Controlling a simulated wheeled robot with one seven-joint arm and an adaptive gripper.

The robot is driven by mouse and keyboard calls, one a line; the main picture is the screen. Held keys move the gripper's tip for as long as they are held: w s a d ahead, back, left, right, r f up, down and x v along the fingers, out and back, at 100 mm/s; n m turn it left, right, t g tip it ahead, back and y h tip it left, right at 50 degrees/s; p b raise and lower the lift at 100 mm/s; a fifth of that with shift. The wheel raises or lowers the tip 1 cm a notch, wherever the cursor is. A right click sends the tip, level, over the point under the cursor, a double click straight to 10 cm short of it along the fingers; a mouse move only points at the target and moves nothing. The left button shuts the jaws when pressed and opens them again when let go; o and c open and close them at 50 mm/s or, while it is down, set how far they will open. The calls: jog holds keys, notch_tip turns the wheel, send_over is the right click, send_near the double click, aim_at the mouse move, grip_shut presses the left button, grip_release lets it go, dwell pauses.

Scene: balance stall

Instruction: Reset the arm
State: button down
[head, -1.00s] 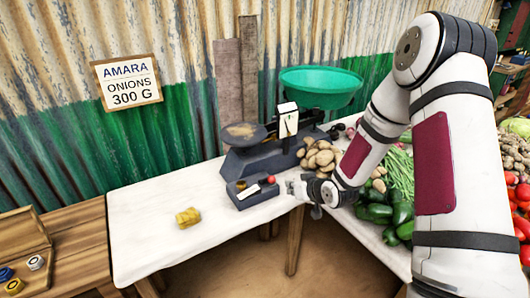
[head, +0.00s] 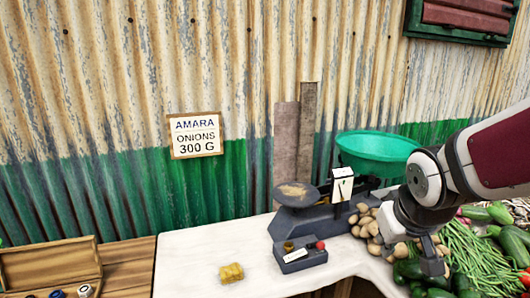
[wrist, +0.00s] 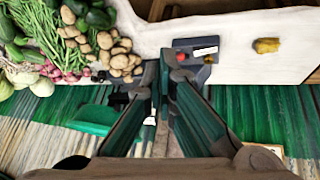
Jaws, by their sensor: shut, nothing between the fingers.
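My gripper (head: 432,262) hangs at the end of my arm above the green vegetables, right of the balance, in the head view. In the wrist view its two dark fingers (wrist: 170,72) reach in from the bottom, shut and empty. The dark grey balance (head: 306,222) stands on the white table. It has a flat dark pan (head: 297,195) with something tan on it and a green bowl (head: 378,150) at the right. A small box (head: 300,260) in front carries a white label, a red knob and a small brass piece.
A yellow bundle (head: 231,273) lies on the white table (head: 190,255). Potatoes (head: 368,222), beans (head: 468,258) and peppers crowd the right. A wooden tray (head: 50,266) with weights is at lower left. A sign (head: 196,135) reading "AMARA ONIONS 300 G" hangs on the corrugated wall.

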jog(key=s+a+r+g, duration=0.1)
jog(key=s+a+r, duration=0.1)
jog(key=s, duration=0.7)
jog(key=s+a+r+g+y, duration=0.1)
jog(key=s+a+r, duration=0.1)
jog(key=s, duration=0.7)
jog(key=shift+s+r+m, duration=0.2)
jog(key=shift+s+m, duration=0.2)
